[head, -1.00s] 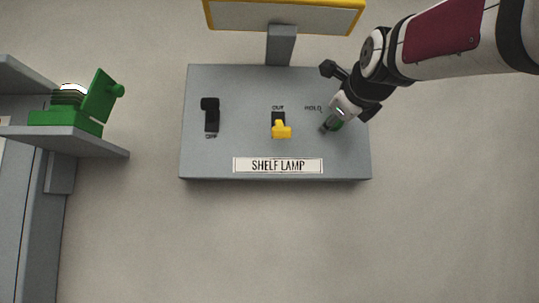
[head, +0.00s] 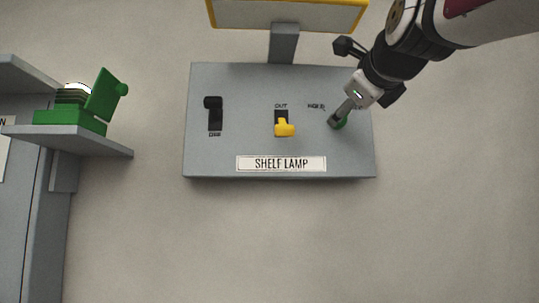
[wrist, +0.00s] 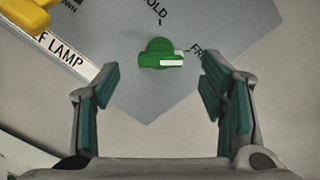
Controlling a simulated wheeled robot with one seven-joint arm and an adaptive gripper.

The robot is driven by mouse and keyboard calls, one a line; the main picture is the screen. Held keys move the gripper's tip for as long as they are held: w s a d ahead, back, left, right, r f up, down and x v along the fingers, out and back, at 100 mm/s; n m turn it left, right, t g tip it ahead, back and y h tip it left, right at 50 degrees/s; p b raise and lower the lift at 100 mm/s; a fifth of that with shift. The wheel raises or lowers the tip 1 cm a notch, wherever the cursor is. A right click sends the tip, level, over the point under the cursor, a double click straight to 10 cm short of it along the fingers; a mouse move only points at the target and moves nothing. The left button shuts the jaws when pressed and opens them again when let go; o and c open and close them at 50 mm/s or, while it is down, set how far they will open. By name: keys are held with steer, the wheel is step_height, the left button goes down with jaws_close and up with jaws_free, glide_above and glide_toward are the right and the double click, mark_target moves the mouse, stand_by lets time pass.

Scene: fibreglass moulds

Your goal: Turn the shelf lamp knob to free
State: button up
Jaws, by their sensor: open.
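The SHELF LAMP panel (head: 230,80) is a grey box in the head view. Its green knob (head: 341,124) is at the right side, partly hidden by my gripper (head: 338,118). In the wrist view the green knob (wrist: 153,50) lies between and just beyond the open fingertips of my gripper (wrist: 159,72), with a visible gap on both sides. The knob's white mark (wrist: 173,59) points right, towards a label (wrist: 196,51) of which "FR" shows; the rest is behind a finger. The HOLD label (wrist: 156,8) is above the knob.
On the panel, a black switch (head: 214,112) is at the left and a yellow switch (head: 285,128) in the middle. A yellow-framed board (head: 290,15) stands above. A shelf with a green device (head: 70,121) is at the left. The wall below the panel is clear.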

steer(key=s, duration=0.5)
steer(key=shift+s, duration=0.4)
steer(key=shift+f, duration=0.1)
steer(key=s+f+n+g, duration=0.25)
steer(key=f+n, duration=0.45)
steer(key=f, duration=0.6)
steer(key=s+f+n+g, duration=0.2)
steer(key=f+n+g, duration=0.35)
steer(key=f, duration=0.75)
steer(key=s+f+n+g, duration=0.2)
steer(key=s+f+n, duration=0.4)
steer(key=f, duration=0.5)
steer(key=s+f+n+g, duration=0.2)
steer(key=s+f+n, duration=0.5)
steer(key=f, duration=0.4)
steer(key=shift+s+d+f+n, duration=0.2)
steer(key=shift+f+n, duration=0.2)
steer(key=shift+n, duration=0.45)
